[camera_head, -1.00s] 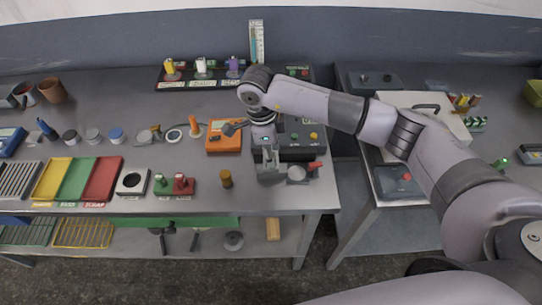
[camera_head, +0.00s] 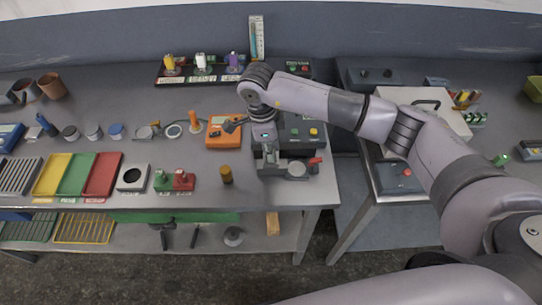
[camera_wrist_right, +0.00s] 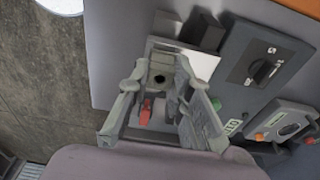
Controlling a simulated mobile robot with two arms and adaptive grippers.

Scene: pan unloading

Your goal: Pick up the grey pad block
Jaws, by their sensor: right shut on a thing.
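In the head view the block cannot be told apart from the grey fingers. My left gripper is not in view.
The bench's front edge is close by.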

